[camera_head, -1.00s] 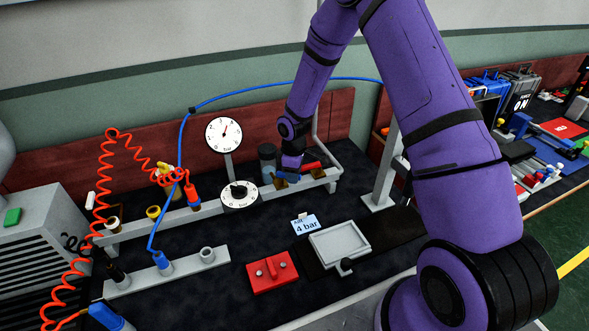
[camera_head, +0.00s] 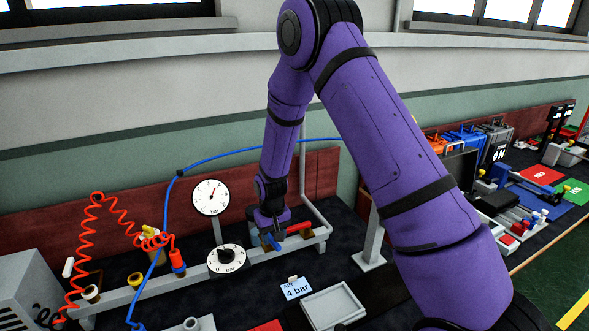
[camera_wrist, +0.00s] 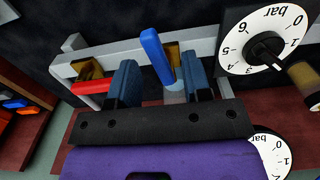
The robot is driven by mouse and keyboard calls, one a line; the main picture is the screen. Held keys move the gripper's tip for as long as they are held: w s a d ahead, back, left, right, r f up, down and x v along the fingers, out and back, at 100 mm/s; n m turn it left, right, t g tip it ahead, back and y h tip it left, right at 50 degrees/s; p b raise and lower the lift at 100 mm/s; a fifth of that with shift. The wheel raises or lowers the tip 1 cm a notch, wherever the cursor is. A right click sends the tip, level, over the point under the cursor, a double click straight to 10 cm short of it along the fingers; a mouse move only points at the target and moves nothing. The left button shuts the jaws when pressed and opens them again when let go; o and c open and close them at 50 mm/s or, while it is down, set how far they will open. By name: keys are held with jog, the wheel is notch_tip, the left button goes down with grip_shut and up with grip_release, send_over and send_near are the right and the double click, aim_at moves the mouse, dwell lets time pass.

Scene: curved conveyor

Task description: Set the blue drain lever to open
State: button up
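The blue drain lever (camera_head: 272,242) is on the grey rail, right of the lower dial. In the wrist view the blue lever (camera_wrist: 156,57) sticks out across the rail, while the red lever (camera_wrist: 92,87) lies along it. My gripper (camera_wrist: 161,80) is open, its two dark blue fingers on either side of the blue lever. The lever is closer to the right finger; I cannot tell if they touch. In the head view my gripper (camera_head: 270,222) is just behind the blue lever, its fingers partly hidden.
The red lever (camera_head: 299,228) is close beside on the right. The lower dial (camera_head: 227,262) and upper gauge (camera_head: 211,197) stand to the left. A grey upright frame (camera_head: 318,212) rises behind. A card reading "AIR 4 bar" (camera_head: 296,288) and a grey tray (camera_head: 332,306) are in front.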

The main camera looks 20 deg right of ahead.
notch_tip(320, 180, up, 9)
notch_tip(320, 180, up, 16)
jog(key=t, duration=0.2)
send_over(274, 244)
jog(key=s+d, duration=0.3)
jog(key=s, duration=0.4)
jog(key=shift+s+r, duration=0.5)
jog(key=shift+s, duration=0.15)
